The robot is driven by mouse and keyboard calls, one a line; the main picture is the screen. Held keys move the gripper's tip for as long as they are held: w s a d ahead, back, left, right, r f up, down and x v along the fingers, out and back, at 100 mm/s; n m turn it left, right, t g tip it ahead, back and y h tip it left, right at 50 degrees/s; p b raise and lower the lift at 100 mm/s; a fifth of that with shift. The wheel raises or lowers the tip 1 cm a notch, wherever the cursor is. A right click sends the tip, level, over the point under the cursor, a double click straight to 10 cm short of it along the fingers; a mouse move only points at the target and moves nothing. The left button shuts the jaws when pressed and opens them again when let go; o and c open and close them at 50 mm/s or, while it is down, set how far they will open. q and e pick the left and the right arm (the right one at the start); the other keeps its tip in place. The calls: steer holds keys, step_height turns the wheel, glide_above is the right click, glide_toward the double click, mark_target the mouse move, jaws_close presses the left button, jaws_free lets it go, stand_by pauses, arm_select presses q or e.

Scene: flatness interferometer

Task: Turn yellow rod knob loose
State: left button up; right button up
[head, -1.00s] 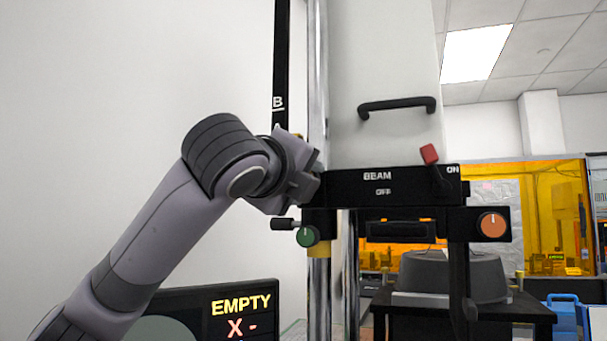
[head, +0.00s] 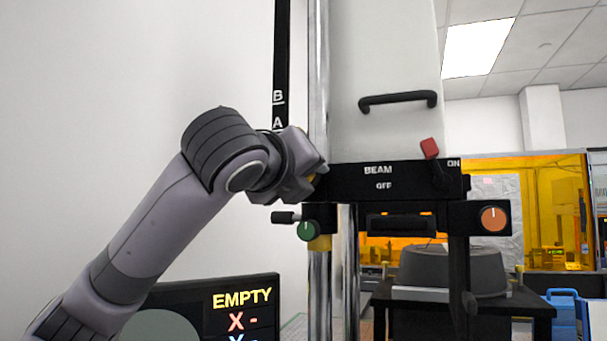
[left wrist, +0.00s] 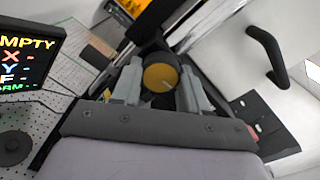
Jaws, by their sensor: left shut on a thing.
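The yellow rod knob (left wrist: 160,77) shows in the left wrist view as a round yellow face with a pale pointer line and a dark rim. It sits between the two grey fingers of my left gripper (left wrist: 163,90), which is shut on it. In the head view my left gripper (head: 312,180) is at the left end of the black BEAM block (head: 345,181), beside the chrome column. Only a sliver of yellow shows there between the fingers; the rest of the knob is hidden. My right gripper is not in view.
A green knob (head: 308,231) and a small black lever (head: 284,217) are just below my gripper. An orange knob (head: 493,219) and a red-tipped switch (head: 430,149) are to the right. A screen (head: 242,304) reading EMPTY stands below my left arm.

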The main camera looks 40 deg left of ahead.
arm_select(q)
steer(key=shift+f, duration=0.1)
steer(key=o, duration=1.1)
steer(key=shift+c, duration=0.2)
steer(key=b+v, duration=0.1)
steer(key=v, duration=0.6)
steer(key=shift+b, duration=0.4)
steer(key=shift+s, duration=0.1)
